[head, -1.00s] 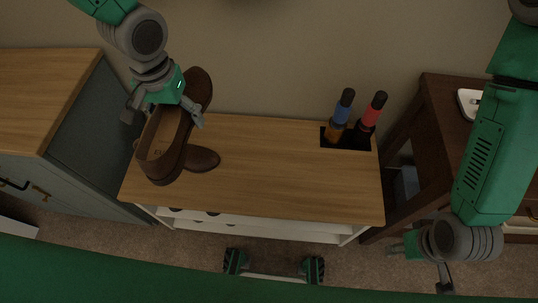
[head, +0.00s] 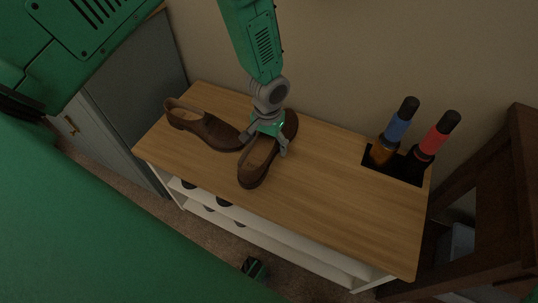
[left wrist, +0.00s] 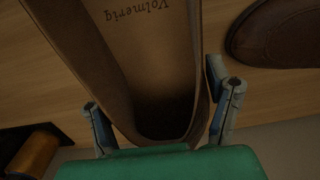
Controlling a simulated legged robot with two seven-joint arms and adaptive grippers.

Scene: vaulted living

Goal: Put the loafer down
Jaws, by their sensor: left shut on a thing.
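My left gripper (head: 264,147) is shut on a brown leather loafer (head: 254,172), with its fingers on either side of the shoe's opening. The held loafer is upright over the middle of the wooden bench top (head: 320,195), at or very near its surface; I cannot tell whether it touches. In the left wrist view the loafer (left wrist: 150,55) lies between the fingers, its insole lettering showing. A second brown loafer (head: 205,130) stands on the bench top, left of the held one. It also shows in the left wrist view (left wrist: 280,35). My right gripper is out of view.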

